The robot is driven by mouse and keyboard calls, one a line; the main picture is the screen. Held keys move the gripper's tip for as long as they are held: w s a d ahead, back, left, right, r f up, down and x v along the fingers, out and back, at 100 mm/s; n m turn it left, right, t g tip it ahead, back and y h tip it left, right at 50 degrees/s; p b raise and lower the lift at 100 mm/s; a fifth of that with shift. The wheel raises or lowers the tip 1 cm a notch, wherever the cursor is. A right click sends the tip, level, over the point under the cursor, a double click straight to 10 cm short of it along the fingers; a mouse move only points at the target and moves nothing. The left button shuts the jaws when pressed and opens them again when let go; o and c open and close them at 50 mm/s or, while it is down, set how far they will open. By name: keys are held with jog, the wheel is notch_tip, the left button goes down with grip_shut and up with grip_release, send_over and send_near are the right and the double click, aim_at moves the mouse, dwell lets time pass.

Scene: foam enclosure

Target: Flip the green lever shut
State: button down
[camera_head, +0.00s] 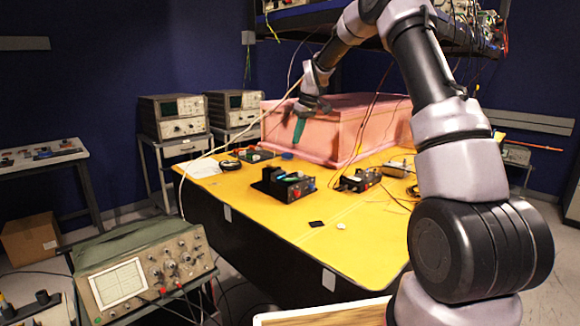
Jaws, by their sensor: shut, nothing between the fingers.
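A green lever (299,130) stands out from the left front part of the pink foam enclosure (345,128), hanging roughly upright with a slight tilt. My gripper (312,106) is at the enclosure's front left top edge, right at the upper end of the lever. The fingers are dark and small here, and they are shut with nothing held. I cannot tell whether they touch the lever. The gripper hides the lever's upper end and part of the enclosure's edge.
The enclosure stands on a yellow table (350,245) with several black electronic boxes, such as one in front (283,184), and loose cables. A cable hangs across the view left of my gripper. A shelf (290,18) with wires is above. An oscilloscope (150,270) stands at lower left.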

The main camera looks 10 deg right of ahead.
aim_at(288, 179)
jog(key=x, duration=0.8)
jog(key=s+x, duration=0.1)
jog(key=x, duration=0.3)
jog(key=shift+f, duration=0.45)
jog(key=shift+a+f, duration=0.1)
jog(key=shift+f, duration=0.4)
jog(key=shift+a, duration=0.1)
jog(key=shift+s+a+f, duration=0.15)
jog(key=shift+a+f, duration=0.05)
jog(key=shift+f, duration=0.05)
jog(key=shift+f+t+h, duration=0.15)
jog(key=shift+t+h, duration=0.15)
jog(key=shift+h, duration=0.2)
jog(key=shift+d, duration=0.15)
jog(key=shift+w+d+r, duration=0.25)
jog(key=shift+w+d, duration=0.25)
jog(key=shift+d, duration=0.1)
